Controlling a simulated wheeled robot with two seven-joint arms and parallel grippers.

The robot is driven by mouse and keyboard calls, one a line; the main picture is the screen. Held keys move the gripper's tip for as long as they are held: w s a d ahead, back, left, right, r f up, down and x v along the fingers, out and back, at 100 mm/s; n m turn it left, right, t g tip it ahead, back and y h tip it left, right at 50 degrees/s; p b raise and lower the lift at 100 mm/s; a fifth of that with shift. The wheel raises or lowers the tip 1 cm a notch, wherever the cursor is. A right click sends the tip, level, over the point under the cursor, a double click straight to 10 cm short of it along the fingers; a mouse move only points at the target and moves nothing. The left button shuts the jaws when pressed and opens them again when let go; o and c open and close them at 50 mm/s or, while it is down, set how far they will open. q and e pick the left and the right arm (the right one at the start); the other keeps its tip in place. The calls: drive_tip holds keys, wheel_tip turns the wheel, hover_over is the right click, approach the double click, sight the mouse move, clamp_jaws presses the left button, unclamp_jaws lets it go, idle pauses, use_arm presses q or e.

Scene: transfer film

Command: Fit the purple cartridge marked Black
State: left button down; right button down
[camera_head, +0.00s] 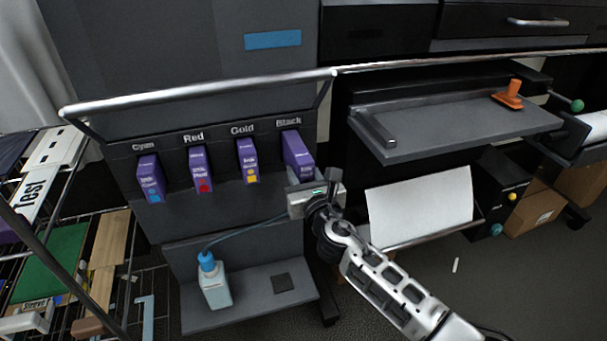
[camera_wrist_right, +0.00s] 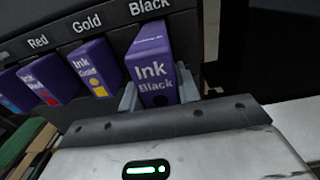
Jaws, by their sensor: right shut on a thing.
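The purple cartridge marked Black (camera_head: 296,150) sits in the slot labelled Black, the rightmost in the row on the dark printer panel. In the right wrist view its face (camera_wrist_right: 152,72) reads "Ink Black" with a black dot, and its far end is at the slot. My right gripper (camera_head: 308,178) is shut on its lower front end, with a finger on each side (camera_wrist_right: 158,98). How deep the cartridge sits is hard to tell, though it sticks out from the panel. My left gripper is not in view.
Purple Cyan (camera_head: 150,178), Red (camera_head: 201,169) and Gold (camera_head: 247,160) cartridges stand in slots to the left. A metal rail (camera_head: 200,92) runs above them. A bottle with a blue cap (camera_head: 214,284) stands on the lower shelf (camera_head: 250,308). A wire rack is at the left.

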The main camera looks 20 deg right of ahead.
drive_tip(key=shift+w+a+r+b, duration=0.1)
drive_tip(key=shift+w+b, duration=0.55)
drive_tip(key=shift+w, duration=1.55)
drive_tip(key=shift+w, duration=0.1)
